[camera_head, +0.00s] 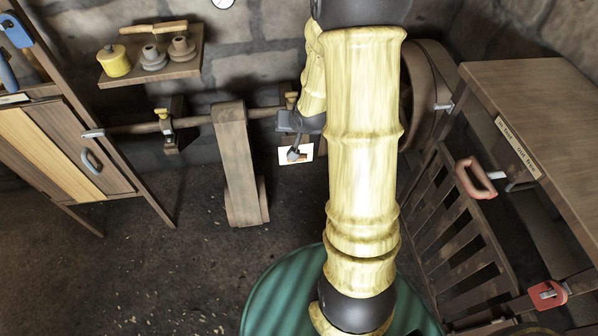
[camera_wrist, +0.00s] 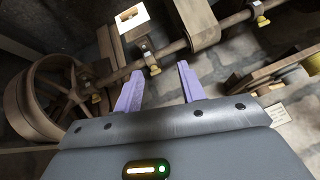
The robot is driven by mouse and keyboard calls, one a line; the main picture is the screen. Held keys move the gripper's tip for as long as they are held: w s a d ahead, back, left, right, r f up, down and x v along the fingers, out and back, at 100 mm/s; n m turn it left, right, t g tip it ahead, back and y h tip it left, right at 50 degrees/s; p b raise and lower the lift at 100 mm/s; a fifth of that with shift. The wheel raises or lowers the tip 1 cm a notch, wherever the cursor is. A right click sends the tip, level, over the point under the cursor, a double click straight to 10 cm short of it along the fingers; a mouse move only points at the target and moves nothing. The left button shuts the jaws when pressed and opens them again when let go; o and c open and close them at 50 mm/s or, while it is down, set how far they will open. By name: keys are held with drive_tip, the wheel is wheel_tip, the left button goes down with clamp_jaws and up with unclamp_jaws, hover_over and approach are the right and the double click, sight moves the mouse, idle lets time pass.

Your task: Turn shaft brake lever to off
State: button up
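A white plate (camera_head: 305,156) hangs below the wooden shaft in the head view, with a small dark piece in front of it that may be the brake lever. The white plate (camera_wrist: 140,28) also shows at the top of the wrist view, with a dark patch on it; I cannot make out the lever's handle or its setting there. My gripper (camera_wrist: 160,70) is open, its two purple fingers apart and pointing toward a shaft bearing with a small cup. Nothing is visibly held. In the head view my arm hides most of the gripper and part of the shaft.
The shaft (camera_head: 195,121) runs along the stone wall past a wooden post (camera_head: 236,165). A large wooden wheel (camera_wrist: 42,100) is at the wrist view's left. A shelf with pots (camera_head: 185,68) is at upper left. A slatted frame and wooden bench (camera_head: 540,115) stand right.

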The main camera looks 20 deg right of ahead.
sight(298, 161)
drive_tip(key=w+d+f+m+t+y+b, duration=0.1)
drive_tip(key=w+d+f+m+t+b, duration=0.15)
drive_tip(key=f+b, duration=0.5)
drive_tip(key=w+d+f+m+t+b, duration=0.1)
drive_tip(key=w+d+f+b, duration=0.3)
drive_tip(key=f, duration=0.7)
drive_tip(key=d+f+m+t+y+b, duration=0.1)
drive_tip(key=f+m+t+b, duration=0.1)
drive_tip(key=f+b, duration=0.6)
drive_tip(key=s+d+f+m+t+b, duration=0.1)
drive_tip(key=d+f+m+t+b, duration=0.1)
drive_tip(key=f+b, duration=0.5)
drive_tip(key=s+d+f+m+t+b, duration=0.2)
drive_tip(key=f+b, duration=0.5)
drive_tip(key=f, duration=0.6)
drive_tip(key=shift+d+f+m+t+y+b, duration=0.15)
drive_tip(key=shift+d+m+t+y+b, duration=0.25)
drive_tip(key=shift+d+m, duration=0.75)
drive_tip(key=shift+a+h, duration=0.1)
drive_tip(key=shift+h, duration=0.2)
